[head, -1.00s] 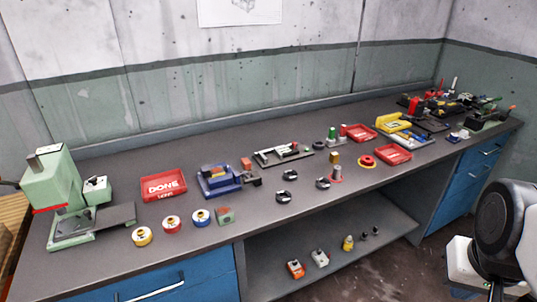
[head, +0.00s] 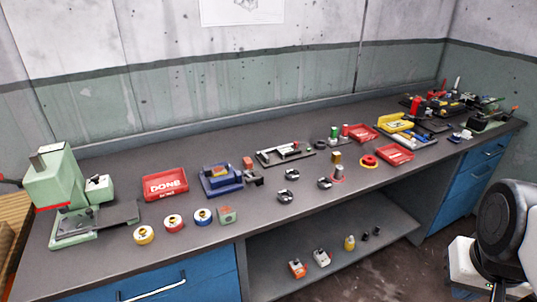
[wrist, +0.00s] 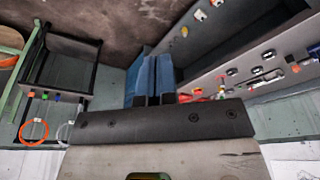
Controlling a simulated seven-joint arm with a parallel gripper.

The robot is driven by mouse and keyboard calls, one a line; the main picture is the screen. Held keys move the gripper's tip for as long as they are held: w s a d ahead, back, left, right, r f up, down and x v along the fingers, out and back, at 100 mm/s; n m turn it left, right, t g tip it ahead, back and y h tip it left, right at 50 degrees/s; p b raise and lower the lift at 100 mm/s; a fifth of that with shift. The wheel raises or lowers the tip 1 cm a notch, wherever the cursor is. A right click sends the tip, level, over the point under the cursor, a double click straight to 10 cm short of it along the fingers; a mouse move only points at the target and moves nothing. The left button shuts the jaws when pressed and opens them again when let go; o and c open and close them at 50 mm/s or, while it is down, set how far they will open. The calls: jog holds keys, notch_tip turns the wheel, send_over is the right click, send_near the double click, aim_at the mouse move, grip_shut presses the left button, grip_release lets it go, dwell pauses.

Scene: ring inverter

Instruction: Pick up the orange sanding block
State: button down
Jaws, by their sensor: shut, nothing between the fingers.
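A small orange block-like object (head: 297,268) with a pale part lies on the lower shelf under the bench, at its left, in the head view. A small orange object also shows on the shelf at the top of the wrist view (wrist: 199,15). A smaller orange-red block (head: 247,162) sits by the blue vise on the bench top. I cannot tell for certain which is the sanding block. My gripper (wrist: 153,98) shows in the wrist view, its fingers together and empty, well away from the shelf and bench objects. The head view does not show the fingers.
The bench top (head: 110,165) overhangs the lower shelf (head: 325,225). A white-and-grey object (head: 321,257) and a yellow bottle (head: 349,243) stand right of the orange object. Blue cabinets (head: 470,190) flank the shelf. Vise (head: 221,180), trays and rings occupy the bench top.

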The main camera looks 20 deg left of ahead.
jog(key=c, duration=0.7)
grip_release()
